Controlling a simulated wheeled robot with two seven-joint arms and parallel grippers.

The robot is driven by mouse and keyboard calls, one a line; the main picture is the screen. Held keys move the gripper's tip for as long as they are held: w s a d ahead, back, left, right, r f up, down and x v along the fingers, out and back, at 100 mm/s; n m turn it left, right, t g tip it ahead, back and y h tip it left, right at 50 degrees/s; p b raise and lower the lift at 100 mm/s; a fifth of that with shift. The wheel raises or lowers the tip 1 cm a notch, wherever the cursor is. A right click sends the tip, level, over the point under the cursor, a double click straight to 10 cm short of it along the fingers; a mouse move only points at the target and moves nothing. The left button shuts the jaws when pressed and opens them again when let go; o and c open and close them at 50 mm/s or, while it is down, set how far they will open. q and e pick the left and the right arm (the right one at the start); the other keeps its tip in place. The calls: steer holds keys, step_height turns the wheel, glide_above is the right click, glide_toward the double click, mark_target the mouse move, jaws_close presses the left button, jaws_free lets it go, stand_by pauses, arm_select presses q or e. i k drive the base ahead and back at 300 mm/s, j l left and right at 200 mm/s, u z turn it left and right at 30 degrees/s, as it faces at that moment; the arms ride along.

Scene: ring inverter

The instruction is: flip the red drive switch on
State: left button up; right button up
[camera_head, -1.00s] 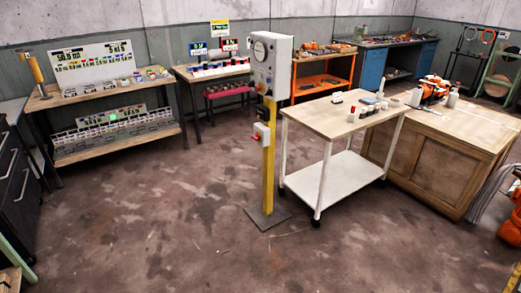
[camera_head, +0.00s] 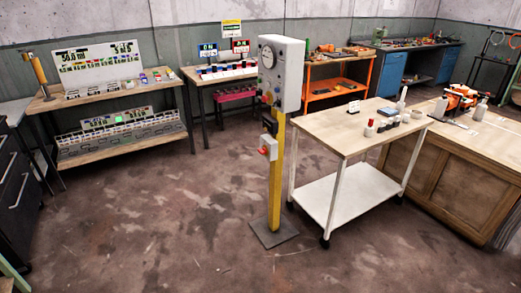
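A grey control box (camera_head: 283,75) with a round dial (camera_head: 268,56) sits on top of a yellow post (camera_head: 276,185) in the middle of the room. A smaller white box (camera_head: 269,146) is fixed lower on the post. It carries a small red part (camera_head: 262,151) on its left side, which may be the red drive switch. Its position is too small to tell. A dark box (camera_head: 269,124) sits just above it. Neither of my grippers shows in this view.
A white two-level cart (camera_head: 345,190) stands just right of the post, with small items on top. A wooden cabinet (camera_head: 450,190) is further right. Benches (camera_head: 115,92) line the back wall. The floor (camera_head: 150,235) left and in front of the post is clear.

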mark_target(263, 151)
steer(key=i+l, duration=0.2)
steer(key=i, duration=0.25)
steer(key=i+l, duration=0.2)
steer(key=i, duration=0.3)
steer(key=i+l, duration=0.2)
steer(key=i, duration=0.25)
steer(key=i+l, duration=0.2)
steer(key=i, duration=0.3)
steer(key=i+l, duration=0.2)
steer(key=i, duration=0.25)
steer(key=i+l, duration=0.15)
steer(key=i, duration=0.35)
